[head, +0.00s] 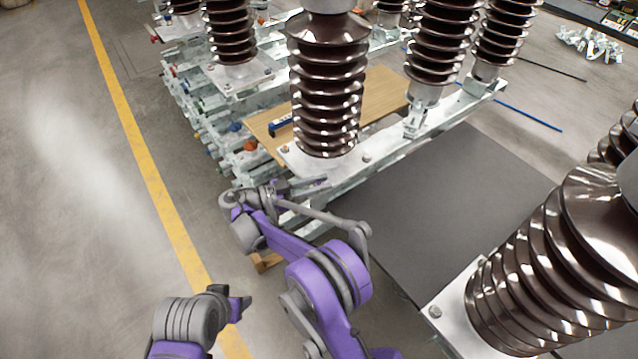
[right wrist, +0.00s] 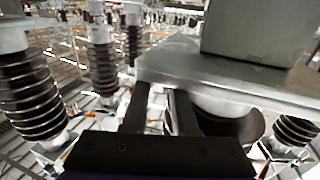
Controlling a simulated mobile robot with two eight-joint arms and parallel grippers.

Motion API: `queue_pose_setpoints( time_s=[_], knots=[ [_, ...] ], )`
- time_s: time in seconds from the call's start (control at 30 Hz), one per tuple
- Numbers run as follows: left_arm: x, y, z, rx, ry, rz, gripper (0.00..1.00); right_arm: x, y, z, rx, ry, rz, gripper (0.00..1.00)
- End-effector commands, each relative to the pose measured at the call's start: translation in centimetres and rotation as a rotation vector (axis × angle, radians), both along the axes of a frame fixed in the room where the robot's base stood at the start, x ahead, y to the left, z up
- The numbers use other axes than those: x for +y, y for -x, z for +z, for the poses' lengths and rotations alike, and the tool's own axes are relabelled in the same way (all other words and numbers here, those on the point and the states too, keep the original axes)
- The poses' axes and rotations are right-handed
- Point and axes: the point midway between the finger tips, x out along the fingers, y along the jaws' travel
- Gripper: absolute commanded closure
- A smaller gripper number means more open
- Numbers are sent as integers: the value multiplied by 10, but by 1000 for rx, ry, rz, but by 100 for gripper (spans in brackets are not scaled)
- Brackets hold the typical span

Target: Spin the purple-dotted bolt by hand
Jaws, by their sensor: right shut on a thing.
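My right gripper (head: 308,183) is at the left edge of the metal base frame (head: 345,178), under the front brown insulator (head: 328,95). In the right wrist view, the two dark fingers of my right gripper (right wrist: 156,98) reach up to the edge of a pale metal plate (right wrist: 230,75). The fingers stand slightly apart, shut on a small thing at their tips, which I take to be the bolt. The bolt and its purple dot are hidden or too small to make out. My left gripper (head: 236,300) hangs at lower left over bare floor, away from the frame; its finger gap is unclear.
Several ribbed insulators stand on metal frames behind, and a large one (head: 560,260) is close at right. A dark mat (head: 450,205) lies between the frames. Open floor with a yellow line (head: 150,175) is at left.

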Motion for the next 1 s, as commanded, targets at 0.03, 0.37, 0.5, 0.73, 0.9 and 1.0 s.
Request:
queue_pose_setpoints(
  time_s=[0.03, 0.37, 0.5, 0.73, 0.9, 1.0],
  knots=[
    [0, 0, 0, 0, 0, 0, 44, 0, 0, 0, -1, 1, -14, 100],
    [0, 0, 0, 0, 0, 0, 44, 0, 0, 0, -1, 1, -47, 100],
    [0, 0, 0, 0, 0, 0, 44, 0, 0, 0, -1, 1, -47, 100],
    [0, 0, 0, 0, 0, 0, 44, 0, 0, 0, -1, 1, -46, 54],
    [0, 0, 0, 0, 0, 0, 44, 0, 0, 0, -1, 1, -46, 44],
    [0, 0, 0, 0, 0, 0, 44, 0, 0, 0, -1, 1, -46, 44]
  ],
)
